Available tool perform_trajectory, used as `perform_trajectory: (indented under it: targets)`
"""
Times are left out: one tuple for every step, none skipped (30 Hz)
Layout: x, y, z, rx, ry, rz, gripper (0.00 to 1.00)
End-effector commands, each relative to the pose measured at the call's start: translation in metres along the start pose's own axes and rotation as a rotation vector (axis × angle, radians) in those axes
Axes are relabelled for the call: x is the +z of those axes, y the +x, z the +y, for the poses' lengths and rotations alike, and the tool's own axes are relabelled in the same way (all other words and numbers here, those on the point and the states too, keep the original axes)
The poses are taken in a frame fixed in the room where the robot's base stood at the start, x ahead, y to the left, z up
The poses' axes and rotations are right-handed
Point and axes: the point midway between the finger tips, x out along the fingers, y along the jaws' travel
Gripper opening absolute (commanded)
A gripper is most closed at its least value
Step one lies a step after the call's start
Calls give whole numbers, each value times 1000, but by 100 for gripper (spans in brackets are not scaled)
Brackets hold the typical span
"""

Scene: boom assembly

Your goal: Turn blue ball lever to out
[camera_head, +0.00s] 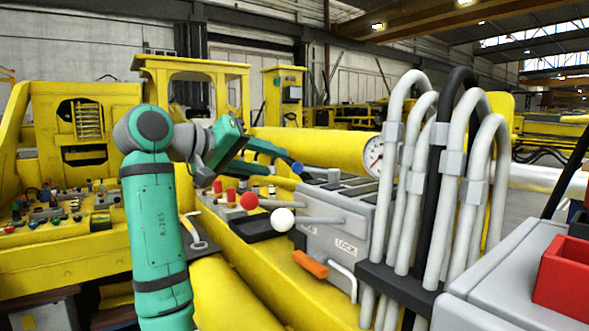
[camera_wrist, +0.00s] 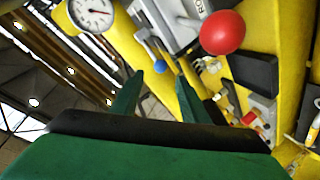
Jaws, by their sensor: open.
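The blue ball lever (camera_head: 297,168) shows as a small blue knob by the tips of my gripper (camera_head: 284,158) in the head view. In the wrist view the blue ball (camera_wrist: 160,67) lies beyond and between the two green fingertips of my gripper (camera_wrist: 158,92). The fingers are spread, with nothing held. Whether a finger touches the ball I cannot tell. Most of the lever's rod is hidden in the head view.
A red ball lever (camera_head: 249,201) and a white ball lever (camera_head: 282,219) stick out from the grey control box (camera_head: 335,222). An orange handle (camera_head: 310,264) is below. A gauge (camera_head: 373,155) and thick grey hoses (camera_head: 395,170) stand to the right.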

Motion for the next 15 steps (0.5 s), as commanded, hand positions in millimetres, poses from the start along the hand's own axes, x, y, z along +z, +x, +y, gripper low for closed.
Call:
perform_trajectory:
  targets:
    - [1, 7, 0, 0, -1, -2, 41]
    - [1, 12, 0, 0, -1, -3, 41]
    - [1, 18, 0, 0, -1, -2, 41]
    - [1, 23, 0, 0, -2, -2, 41]
    - [1, 29, -1, -1, -2, -3, 41]
    - [1, 36, -1, 0, -3, -3, 41]
    - [1, 42, -1, 1, -3, -2, 41]
    - [1, 47, 0, 1, -3, -3, 41]
    - [1, 54, 0, 0, -3, -3, 41]
    - [1, 59, -1, 0, -3, -2, 41]
    - [0, 64, -1, 0, -3, -2, 41]
    - [0, 70, -1, -1, -2, -2, 41]
    - [0, 74, -1, -1, -2, -1, 41]
    - [0, 78, -1, 0, -2, 0, 41]
    - [0, 82, -1, 0, -2, -1, 41]
